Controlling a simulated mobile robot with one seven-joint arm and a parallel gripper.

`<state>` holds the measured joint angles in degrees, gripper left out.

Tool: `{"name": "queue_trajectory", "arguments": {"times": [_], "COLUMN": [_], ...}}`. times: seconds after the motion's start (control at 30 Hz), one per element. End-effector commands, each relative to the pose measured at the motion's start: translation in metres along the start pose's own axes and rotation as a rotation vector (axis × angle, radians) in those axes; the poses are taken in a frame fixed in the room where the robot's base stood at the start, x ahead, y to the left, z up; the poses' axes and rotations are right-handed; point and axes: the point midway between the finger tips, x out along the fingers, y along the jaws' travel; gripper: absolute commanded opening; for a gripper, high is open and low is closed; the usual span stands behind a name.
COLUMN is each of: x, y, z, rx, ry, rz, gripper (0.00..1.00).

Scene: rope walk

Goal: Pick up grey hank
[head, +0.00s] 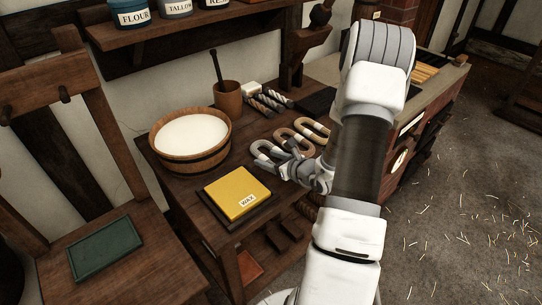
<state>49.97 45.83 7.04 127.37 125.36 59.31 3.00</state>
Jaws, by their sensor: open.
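The grey hank (264,150) is a bent loop of grey cord with a pale band. It lies on the dark wooden table, at the left end of a row of hanks. Beside it lie a brown hank (288,136) and a tan hank (309,127). My gripper (289,166) is open at the grey hank's near right side, low over the table. It hides part of the grey hank. I cannot tell whether the fingers touch it.
A wooden tub of white stuff (167,166) stands left, with a yellow wax block (236,193) in front. A brown mortar (227,98) and striped rope pieces (270,99) stand behind. A shelf (170,38) overhangs the back.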

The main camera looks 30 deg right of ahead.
Motion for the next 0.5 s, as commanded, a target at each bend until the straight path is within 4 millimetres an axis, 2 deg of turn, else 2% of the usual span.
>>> {"name": "queue_trajectory", "arguments": {"times": [0.1, 0.2, 0.43, 0.5], "x": [0.017, 0.024, 0.025, 0.025], "y": [0.000, 0.000, 0.000, 0.000], "z": [0.000, 0.000, 0.000, 0.000], "rx": [0.000, 0.000, 0.000, 0.000], "ry": [0.000, 0.000, 0.001, 0.000], "rz": [0.002, 0.001, 0.001, 0.000], "gripper": [0.65, 0.65, 0.65, 0.54]}}
